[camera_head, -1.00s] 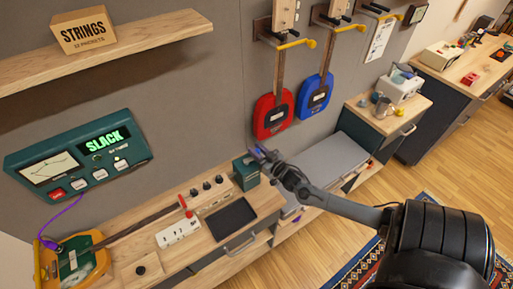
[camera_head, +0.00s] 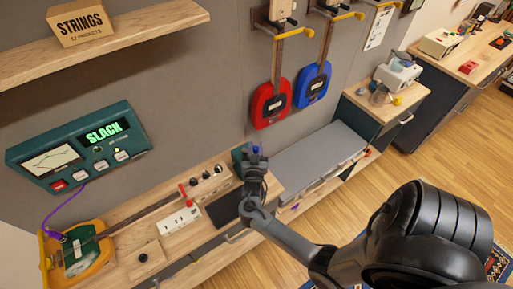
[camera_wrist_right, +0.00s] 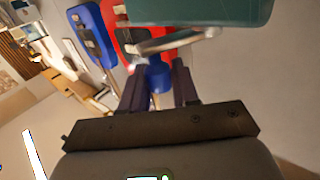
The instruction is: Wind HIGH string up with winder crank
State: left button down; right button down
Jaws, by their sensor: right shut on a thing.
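The winder is a dark teal box (camera_head: 238,158) at the right end of the bench. In the right wrist view, the teal box (camera_wrist_right: 200,10) is at the top. Its metal crank arm (camera_wrist_right: 180,41) ends in a blue knob (camera_wrist_right: 158,77). My right gripper (camera_head: 255,152) is at the winder, and its dark fingers are shut on the blue crank knob. The instrument (camera_head: 80,252), yellow and green, lies at the bench's left end with its neck pointing toward the winder. The HIGH string is too small to tell. The tuner (camera_head: 80,148) reads SLACK. My left gripper is not in view.
Several black knobs (camera_head: 206,175), a red lever (camera_head: 183,191) and a white switch panel (camera_head: 180,220) are on the bench. A red instrument (camera_head: 271,104) and a blue one (camera_head: 312,83) hang on the wall. A grey lid (camera_head: 315,160) lies to the right.

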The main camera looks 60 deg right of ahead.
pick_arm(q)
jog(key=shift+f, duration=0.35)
pick_arm(e)
jog(key=shift+a+m+g, duration=0.2)
jog(key=shift+m+g, duration=0.2)
jog(key=shift+g, duration=0.1)
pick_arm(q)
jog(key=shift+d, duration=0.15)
pick_arm(e)
jog(key=shift+h, duration=0.3)
jog(key=c, duration=1)
grip_release()
jog(key=shift+o, duration=0.2)
jog(key=shift+a, duration=0.1)
